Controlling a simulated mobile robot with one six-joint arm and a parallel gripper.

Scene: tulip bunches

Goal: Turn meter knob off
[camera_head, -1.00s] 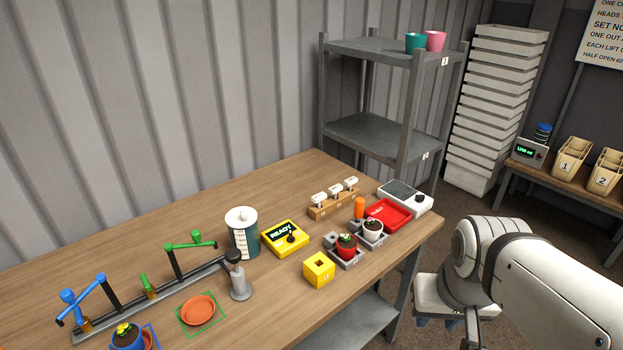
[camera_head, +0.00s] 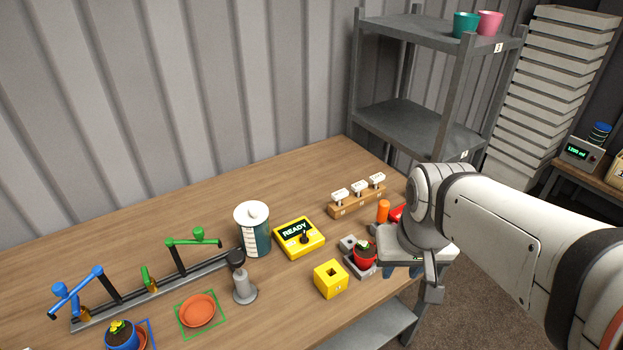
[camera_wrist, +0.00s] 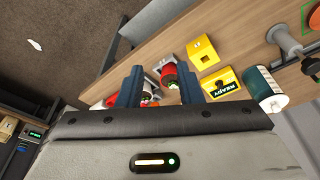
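A yellow box with a dark READY display and a black knob (camera_head: 304,239) stands on the table; the yellow box also shows in the wrist view (camera_wrist: 222,84). A grey meter (camera_head: 581,152) with a green-lit readout and a small knob (camera_head: 592,157) stands on the side bench at the far right. It also shows in the wrist view (camera_wrist: 33,134), at the lower left. I cannot tell which knob the task names. My gripper (camera_wrist: 160,76) is open and empty, its two blue fingers apart. In the head view it hangs at the table's right end, away from both knobs.
A red pot (camera_head: 364,257) with a plant, a yellow block (camera_head: 330,279) and an orange cylinder (camera_head: 383,211) are close to my gripper. A labelled wooden rack (camera_head: 357,200) and grey shelves (camera_head: 415,130) stand behind. A white-lidded canister (camera_head: 252,228) stands left of the READY box.

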